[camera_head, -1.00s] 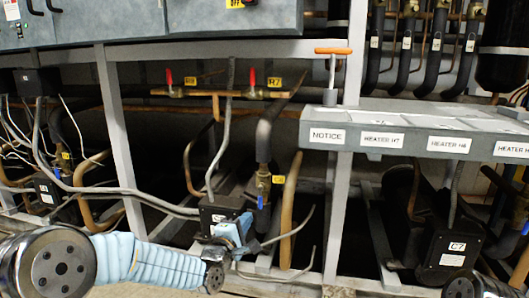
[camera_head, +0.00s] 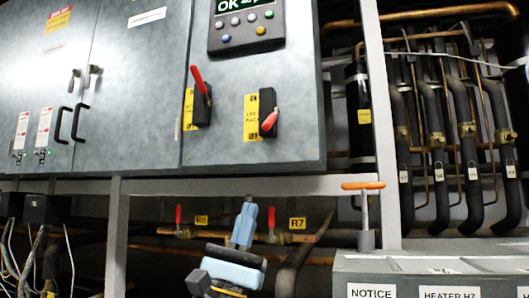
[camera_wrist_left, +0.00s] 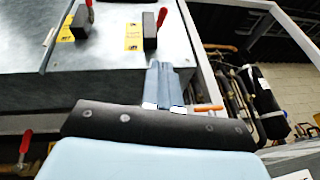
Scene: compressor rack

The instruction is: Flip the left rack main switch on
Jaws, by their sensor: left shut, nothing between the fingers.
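Two rotary switches with red handles are on the grey cabinet front. The left switch (camera_head: 200,100) has its handle tilted up; the right switch (camera_head: 268,115) has its handle angled down. Each has a yellow ON/OFF label, and the small print does not tell me surely which is the left rack main switch. They also show in the left wrist view, the left one (camera_wrist_left: 80,22) and the right one (camera_wrist_left: 150,32). My left gripper (camera_head: 247,207) is shut and empty, pointing up, below the cabinet's lower edge and apart from both switches. My right gripper is out of view.
A control panel (camera_head: 246,22) reading OK sits above the switches. Cabinet doors (camera_head: 125,100) with black handles are at left. A grey frame beam (camera_head: 170,187), red-handled valves (camera_head: 179,218) and an orange-handled valve (camera_head: 363,186) lie below. Pipes fill the right.

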